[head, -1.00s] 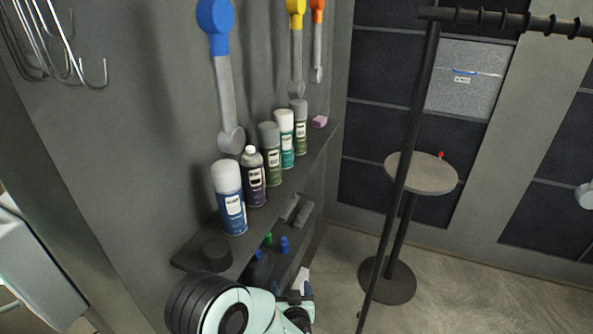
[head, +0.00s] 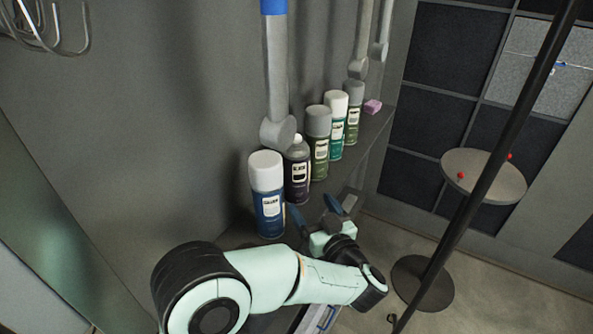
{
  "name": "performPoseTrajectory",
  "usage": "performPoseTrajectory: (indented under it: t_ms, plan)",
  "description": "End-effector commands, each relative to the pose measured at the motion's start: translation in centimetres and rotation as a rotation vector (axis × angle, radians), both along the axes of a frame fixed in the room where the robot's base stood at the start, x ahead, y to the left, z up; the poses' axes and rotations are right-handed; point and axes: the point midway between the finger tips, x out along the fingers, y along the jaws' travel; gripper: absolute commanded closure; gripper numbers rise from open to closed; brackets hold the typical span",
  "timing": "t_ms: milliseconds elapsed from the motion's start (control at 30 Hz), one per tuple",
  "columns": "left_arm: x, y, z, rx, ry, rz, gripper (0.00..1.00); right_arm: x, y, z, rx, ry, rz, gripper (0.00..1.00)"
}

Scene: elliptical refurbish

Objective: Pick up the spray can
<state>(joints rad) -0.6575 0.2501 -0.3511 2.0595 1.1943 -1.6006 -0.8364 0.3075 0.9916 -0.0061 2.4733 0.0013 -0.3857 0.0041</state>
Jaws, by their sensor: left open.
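Several spray cans stand upright in a row on a dark wall shelf (head: 380,122). The nearest is a blue can (head: 268,205) with a white cap. Behind it are a dark purple can (head: 297,175) with a small nozzle top, an olive can (head: 319,150) with a grey cap, a teal can (head: 336,130) with a white cap and a green can (head: 354,115). My left gripper (head: 316,213) is open and empty, with its blue-tipped fingers pointing up toward the shelf, right of the blue and purple cans. Whether it touches a can is unclear. My right gripper is out of view.
A pink block (head: 373,106) sits at the shelf's far end.

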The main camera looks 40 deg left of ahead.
Motion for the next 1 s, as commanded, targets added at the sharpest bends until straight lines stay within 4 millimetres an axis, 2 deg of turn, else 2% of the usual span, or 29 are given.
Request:
performPoseTrajectory:
  t_ms: [33, 133, 367, 700, 1000]
  plan:
    - [0.5, 1.0, 0.1, 0.001, 0.000, 0.005, 0.18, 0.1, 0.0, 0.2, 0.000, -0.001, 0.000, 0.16]
    - [1.3, 2.4, 0.1, 0.001, 0.000, 0.003, 0.18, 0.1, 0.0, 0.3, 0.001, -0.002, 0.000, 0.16]
    - [2.2, 3.9, 0.1, 0.001, 0.000, 0.000, 0.18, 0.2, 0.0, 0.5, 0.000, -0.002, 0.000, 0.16]
    - [4.2, 7.9, 0.4, 0.002, 0.001, 0.000, 0.18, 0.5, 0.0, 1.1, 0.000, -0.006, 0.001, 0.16]
    - [4.4, 8.3, 0.4, 0.001, 0.000, -0.001, 0.18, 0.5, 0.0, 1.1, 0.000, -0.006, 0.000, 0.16]
